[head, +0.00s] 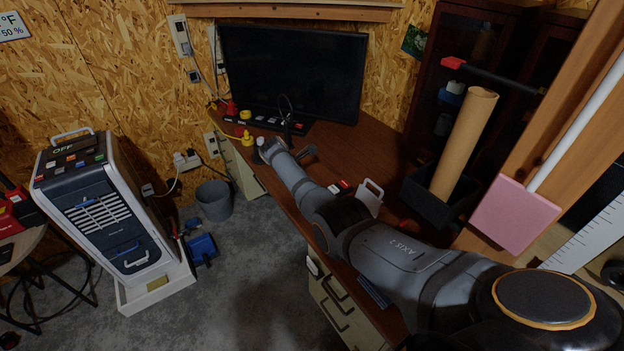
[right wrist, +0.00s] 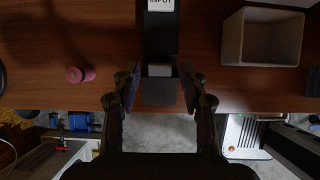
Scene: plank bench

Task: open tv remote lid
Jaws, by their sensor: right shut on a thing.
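In the right wrist view a long black body with a white key marked INPUT, which looks like the TV remote (right wrist: 160,38), runs down toward the desk edge. A grey piece and a dark end part (right wrist: 159,91) lie between the fingers of my right gripper (right wrist: 160,82). Whether the lid has shifted cannot be told. In the head view my right arm reaches over the desk toward the TV (head: 292,73), and the grip is too small to make out. My left gripper is not in view.
A wooden desk (head: 370,150) carries a white holder (head: 370,195), a black tray with a cardboard tube (head: 465,145) and yellow and red items near the TV. The right wrist view shows a beige box (right wrist: 232,40) and a pink cylinder (right wrist: 80,74). A grey bin (head: 214,200) stands on the floor.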

